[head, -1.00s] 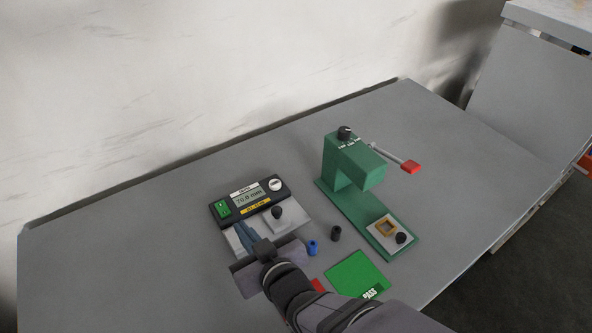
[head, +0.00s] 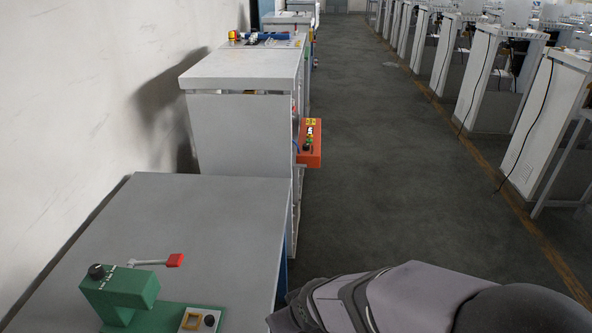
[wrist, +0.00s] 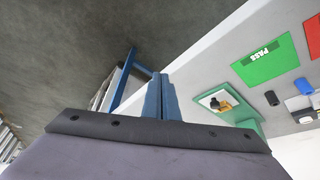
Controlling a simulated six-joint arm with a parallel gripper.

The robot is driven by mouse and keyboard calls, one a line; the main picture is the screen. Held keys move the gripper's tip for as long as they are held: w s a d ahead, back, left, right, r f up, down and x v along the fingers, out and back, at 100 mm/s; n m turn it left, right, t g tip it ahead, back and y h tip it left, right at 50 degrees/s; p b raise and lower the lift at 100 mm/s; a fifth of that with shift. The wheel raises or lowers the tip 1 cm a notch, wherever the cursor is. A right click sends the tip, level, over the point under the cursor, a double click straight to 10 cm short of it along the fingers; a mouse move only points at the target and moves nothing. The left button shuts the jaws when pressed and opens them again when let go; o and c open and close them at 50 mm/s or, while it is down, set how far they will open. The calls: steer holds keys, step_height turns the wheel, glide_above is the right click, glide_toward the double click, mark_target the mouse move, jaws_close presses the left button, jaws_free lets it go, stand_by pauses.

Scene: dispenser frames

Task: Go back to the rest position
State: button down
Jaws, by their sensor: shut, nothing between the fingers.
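My gripper (wrist: 159,85) shows in the wrist view with its two blue fingers together and nothing between them. It is clear of the table, with the floor and the table edge behind it. In the head view my arm reaches in from the lower right and the fingers cannot be seen. The green press (head: 122,291) with its red-tipped lever stands on the grey table (head: 195,225); its lower part is cut off by the picture edge. The press base (wrist: 232,112) also shows in the wrist view, with a dark knob on a pale plate.
In the wrist view a green PASS mat (wrist: 264,62), part of a red mat (wrist: 313,36), a blue cylinder (wrist: 271,97) and a dark cylinder (wrist: 304,86) lie on the table. A grey cabinet (head: 240,130) with an orange box (head: 310,143) stands beyond. Open floor (head: 400,190) lies right.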

steer(key=s+d+r+m+g+h+p, duration=0.1)
steer(key=s+d+m+g, duration=0.1)
steer(key=d, duration=0.7)
steer(key=s+d+r+m+g+h+p, duration=0.1)
steer(key=s+d+r+m+g, duration=0.1)
steer(key=s+d+m, duration=0.2)
steer(key=s+d, duration=0.3)
steer(key=d, duration=0.3)
steer(key=shift+s+h+p, duration=0.2)
steer(key=shift+h+p, duration=0.1)
steer(key=shift+p, duration=0.05)
